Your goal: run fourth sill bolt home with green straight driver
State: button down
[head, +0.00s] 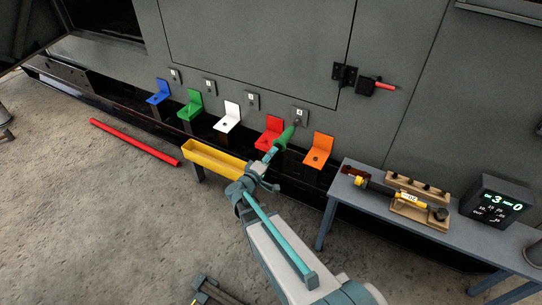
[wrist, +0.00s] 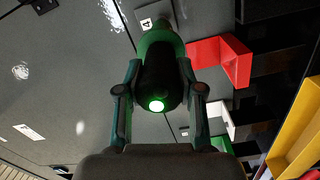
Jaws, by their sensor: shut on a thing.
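My gripper (head: 270,155) is shut on the green straight driver (head: 284,137), in front of the enclosure's lower wall. In the wrist view the driver (wrist: 155,50) sits between both fingers, with a lit green spot on its rear end. Its front end points at the wall plate marked 4 (head: 301,116); the label 4 (wrist: 147,23) also shows just beyond the driver in the wrist view. The driver's tip and the fourth bolt are hidden, so I cannot tell whether they touch.
Blue, green, white, red (head: 268,131) and orange (head: 318,150) brackets line the sill. A yellow trough (head: 214,160) stands in front, with a red bar (head: 135,142) on the floor. A bench (head: 350,185) at right holds a yellow-black tool (head: 410,199) and a display (head: 497,201).

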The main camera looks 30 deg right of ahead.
jog(key=shift+w+d+r+p, duration=0.1)
jog(key=shift+w+d+p, duration=0.1)
jog(key=shift+d+p, duration=0.15)
dwell(0.7)
jog(key=shift+w+d+p, duration=0.15)
jog(key=shift+p, duration=0.85)
dwell(1.1)
jog(key=shift+p+v, duration=1.05)
jog(key=shift+v, duration=1.95)
jog(key=shift+d, duration=0.1)
